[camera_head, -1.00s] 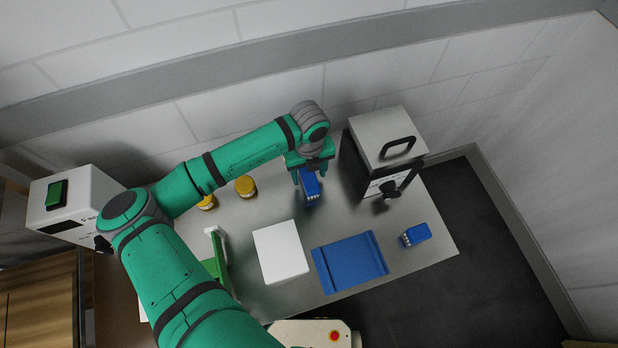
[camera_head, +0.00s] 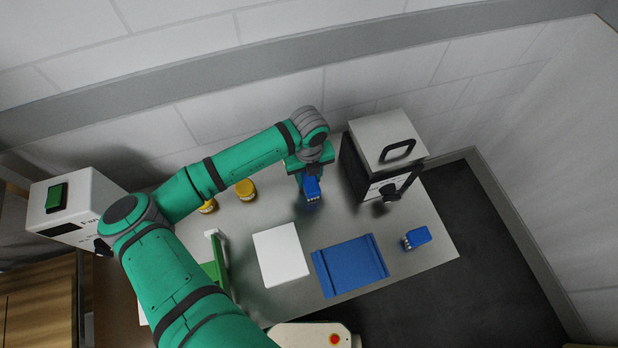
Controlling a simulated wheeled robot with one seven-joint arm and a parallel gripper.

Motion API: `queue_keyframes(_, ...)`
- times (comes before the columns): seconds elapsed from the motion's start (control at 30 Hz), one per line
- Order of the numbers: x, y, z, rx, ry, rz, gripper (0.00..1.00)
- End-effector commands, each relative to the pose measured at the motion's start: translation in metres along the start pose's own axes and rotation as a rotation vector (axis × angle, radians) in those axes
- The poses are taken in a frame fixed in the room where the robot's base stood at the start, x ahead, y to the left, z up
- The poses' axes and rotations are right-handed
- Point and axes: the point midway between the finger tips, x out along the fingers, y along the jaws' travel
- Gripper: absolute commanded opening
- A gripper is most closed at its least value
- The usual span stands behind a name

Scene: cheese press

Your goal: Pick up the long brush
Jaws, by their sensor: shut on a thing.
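My gripper (camera_head: 308,177) is at the back middle of the metal table, at the end of my green arm. It is shut on a blue brush (camera_head: 312,190), which I take for the long brush. I cannot tell whether the brush still touches the table. A second, short blue brush (camera_head: 417,238) lies apart at the right of the table.
A white and black machine with a handle (camera_head: 385,140) stands close right of my gripper. A blue tray (camera_head: 350,265), a white board (camera_head: 280,254) and a green item (camera_head: 217,262) lie in front. Two yellow-lidded jars (camera_head: 245,189) stand left. The wall is close behind.

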Motion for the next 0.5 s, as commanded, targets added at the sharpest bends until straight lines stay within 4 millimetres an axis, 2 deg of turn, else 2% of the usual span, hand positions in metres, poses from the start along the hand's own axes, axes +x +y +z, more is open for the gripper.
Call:
queue_keyframes(0.2, -0.029, 0.003, -0.002, 0.001, -0.003, -0.001, 0.10)
queue_keyframes(0.5, -0.089, 0.043, -0.043, 0.000, -0.003, 0.001, 0.10)
